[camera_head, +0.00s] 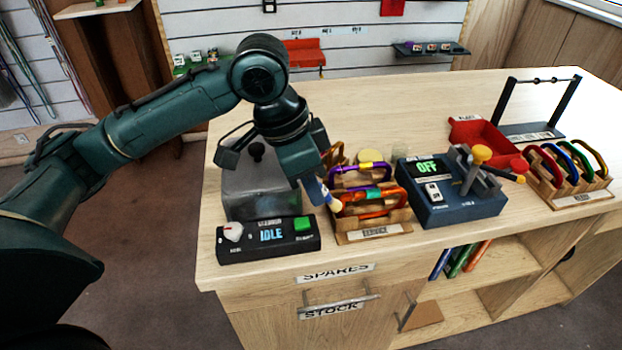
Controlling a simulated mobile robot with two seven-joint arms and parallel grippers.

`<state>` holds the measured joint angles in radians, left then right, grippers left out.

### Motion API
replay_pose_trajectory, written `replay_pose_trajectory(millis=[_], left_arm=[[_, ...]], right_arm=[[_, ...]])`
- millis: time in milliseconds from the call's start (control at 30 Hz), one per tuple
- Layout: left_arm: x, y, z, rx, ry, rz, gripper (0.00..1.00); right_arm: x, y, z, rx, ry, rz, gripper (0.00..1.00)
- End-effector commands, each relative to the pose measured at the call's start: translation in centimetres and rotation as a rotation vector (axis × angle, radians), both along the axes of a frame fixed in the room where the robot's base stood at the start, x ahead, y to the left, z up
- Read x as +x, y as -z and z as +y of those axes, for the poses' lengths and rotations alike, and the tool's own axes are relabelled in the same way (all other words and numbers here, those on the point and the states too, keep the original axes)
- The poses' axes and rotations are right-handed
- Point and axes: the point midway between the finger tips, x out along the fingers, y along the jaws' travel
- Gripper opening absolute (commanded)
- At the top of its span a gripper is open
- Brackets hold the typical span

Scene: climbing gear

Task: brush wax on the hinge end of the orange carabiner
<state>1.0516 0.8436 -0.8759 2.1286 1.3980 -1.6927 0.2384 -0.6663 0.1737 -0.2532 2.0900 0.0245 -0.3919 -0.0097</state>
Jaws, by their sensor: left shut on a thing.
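My left gripper (315,182) reaches down over the left end of a wooden rack with a label on its front (375,232). It is shut on a small brush (328,197) with a pale tip that points down and right. The orange carabiner (385,206) sits in the front of the rack, just right of the brush tip. I cannot tell whether the tip touches it. A purple carabiner (345,170) stands behind it in the same rack. The carabiner's left end is partly hidden by the brush. My right gripper is not in view.
A grey box (240,195) and a control panel reading IDLE (270,238) are left of the rack. A blue tester reading OFF (450,205) stands close on its right. Farther right are a red tray (480,135) and a carabiner rack (575,192). The counter's back (390,100) is clear.

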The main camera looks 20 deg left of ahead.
Motion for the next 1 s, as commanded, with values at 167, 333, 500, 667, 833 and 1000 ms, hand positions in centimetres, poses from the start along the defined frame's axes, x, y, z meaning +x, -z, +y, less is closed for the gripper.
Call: replay_pose_trajectory(millis=[167,333,500,667,833,1000], left_arm=[[0.0,0.4,0.0,0.0,0.0,0.0,0.0],[0.0,0.8,0.0,0.0,0.0,0.0,0.0],[0.0,1.0,0.0,0.0,0.0,0.0,0.0],[0.0,0.9,0.0,0.0,0.0,0.0,0.0],[0.1,0.8,-0.2,0.0,0.001,0.0,0.0],[0.8,0.6,-1.4,-0.001,0.003,0.002,0.0]], right_arm=[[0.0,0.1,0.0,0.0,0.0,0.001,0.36],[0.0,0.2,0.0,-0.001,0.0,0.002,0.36],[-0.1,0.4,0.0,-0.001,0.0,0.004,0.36],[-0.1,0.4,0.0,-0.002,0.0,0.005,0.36],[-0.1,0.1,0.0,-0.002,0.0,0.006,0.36],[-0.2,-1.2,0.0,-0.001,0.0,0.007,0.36]])
